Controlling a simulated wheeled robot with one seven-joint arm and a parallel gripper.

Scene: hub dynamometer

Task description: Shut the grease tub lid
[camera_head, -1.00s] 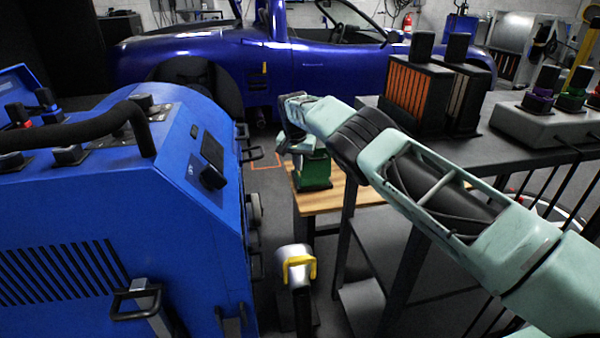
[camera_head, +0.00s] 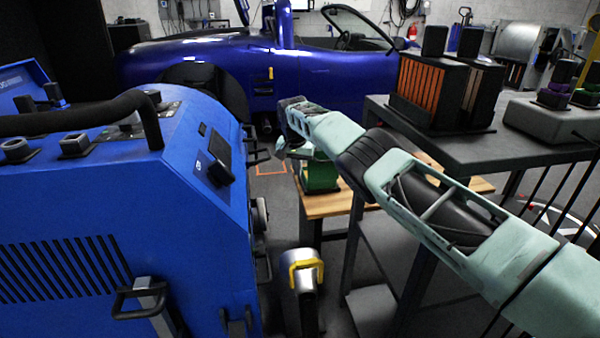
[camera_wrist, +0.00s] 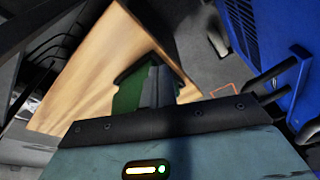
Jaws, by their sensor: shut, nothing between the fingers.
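The green tub (camera_head: 321,177) stands on the wooden bench top (camera_head: 334,203), beyond the blue machine. In the wrist view the green tub (camera_wrist: 128,92) with a dark edge is partly hidden behind my fingers. I cannot tell how far open its lid is. My gripper (camera_wrist: 160,76) is shut and empty, its grey fingers overlapping the tub in the picture. I cannot tell whether they touch it. In the head view my wrist hides part of the tub's top.
The blue machine (camera_head: 120,210) with handles fills the left. A yellow-handled post (camera_head: 305,270) stands in the gap. A blue car (camera_head: 330,75) is behind.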

